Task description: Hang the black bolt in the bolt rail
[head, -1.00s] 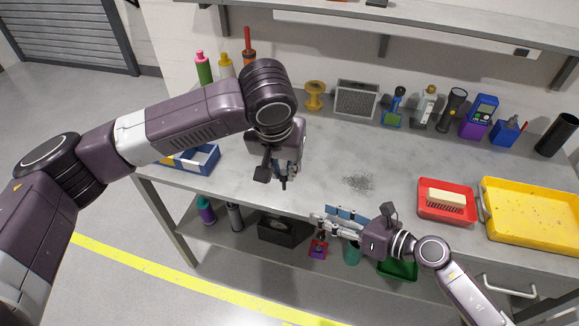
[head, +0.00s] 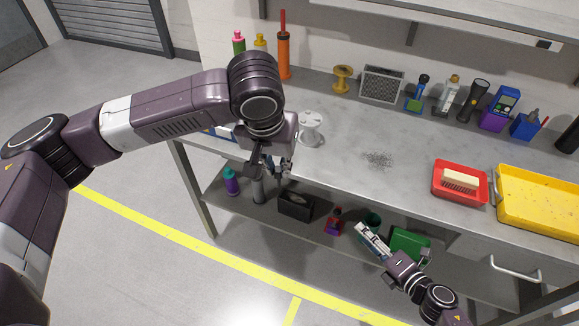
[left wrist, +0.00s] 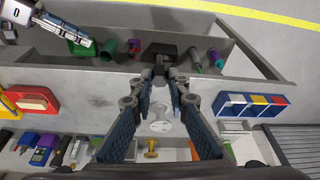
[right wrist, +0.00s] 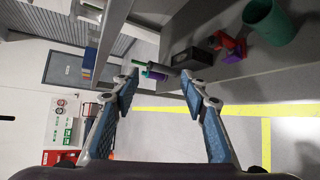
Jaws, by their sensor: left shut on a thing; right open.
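My left gripper (head: 276,166) is in front of the bench's front edge in the head view, pointing down. It is shut on a small dark piece, taken as the black bolt, which is mostly hidden between the fingertips. In the left wrist view the fingertips (left wrist: 165,76) come together over the bench edge. A white round spool-shaped fixture (head: 311,128) stands on the bench just right of the left gripper; it also shows in the left wrist view (left wrist: 160,119). My right gripper (head: 371,238) is open and empty, low in front of the bench. I cannot make out a bolt rail.
A red tray (head: 438,192) with a pale block and a yellow tray (head: 510,212) are on the bench's right. Bottles and tools line the back. A black bin (head: 296,207) and green bin (head: 408,247) are on the lower shelf.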

